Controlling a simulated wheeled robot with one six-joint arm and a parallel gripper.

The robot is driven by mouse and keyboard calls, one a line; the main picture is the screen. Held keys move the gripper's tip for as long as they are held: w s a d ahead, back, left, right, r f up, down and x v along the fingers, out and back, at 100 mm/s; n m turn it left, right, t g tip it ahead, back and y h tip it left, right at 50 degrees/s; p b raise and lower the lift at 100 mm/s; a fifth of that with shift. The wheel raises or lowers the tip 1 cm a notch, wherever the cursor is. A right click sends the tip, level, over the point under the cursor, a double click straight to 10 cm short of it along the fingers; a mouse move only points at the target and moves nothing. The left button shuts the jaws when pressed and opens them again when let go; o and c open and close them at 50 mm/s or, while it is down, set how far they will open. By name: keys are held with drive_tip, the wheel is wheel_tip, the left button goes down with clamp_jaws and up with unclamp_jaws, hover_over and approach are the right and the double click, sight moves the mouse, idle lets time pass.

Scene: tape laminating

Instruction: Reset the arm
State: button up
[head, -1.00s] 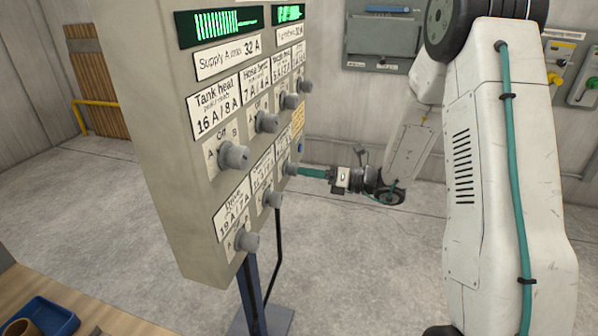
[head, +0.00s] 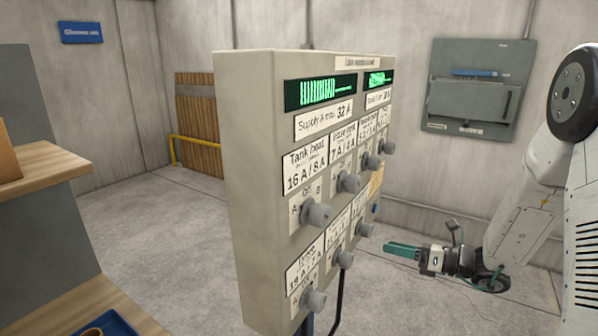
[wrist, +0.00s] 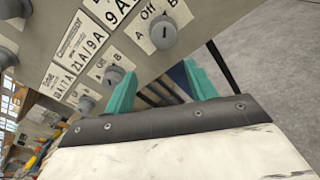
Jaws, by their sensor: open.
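My gripper (head: 403,250) shows in the head view at the lower right, just right of the control panel (head: 262,180). Its teal fingers point left toward the panel's right edge. In the wrist view my gripper (wrist: 158,88) has its two teal fingers spread apart with nothing between them. A panel knob (wrist: 163,34) marked Off and B is beyond the fingertips, apart from them. More knobs, such as one by the Tank heat label (head: 316,213), sit in two rows on the panel face.
A wooden shelf (head: 45,168) and a blue tray (head: 112,322) are at the left. A grey wall box (head: 475,88) hangs behind my arm. A yellow rail (head: 190,140) stands by a wooden door at the back. Open concrete floor (head: 150,230) lies between.

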drive_tip(key=s+a+r+n+g+h, duration=0.2)
drive_tip(key=s+a+n+g, duration=0.1)
drive_tip(key=s+n+g, duration=0.45)
drive_tip(key=s+a+r+n+g+h, duration=0.1)
drive_tip(key=s+a+r+n+g, duration=0.2)
drive_tip(key=s+n, duration=0.65)
drive_tip(key=s+d+r+n+t+h, duration=0.1)
drive_tip(key=s+d+r+n+h, duration=0.1)
drive_tip(key=s+r+n+h, duration=0.2)
drive_tip(key=s+d+r+n+t+h, duration=0.1)
drive_tip(key=s+d+r+n+h, duration=0.1)
drive_tip(key=s+r+n+h, duration=0.3)
drive_tip(key=shift+s+r+n+h, duration=0.15)
drive_tip(key=shift+s+n+h, duration=1.05)
drive_tip(key=shift+s+n, duration=1.4)
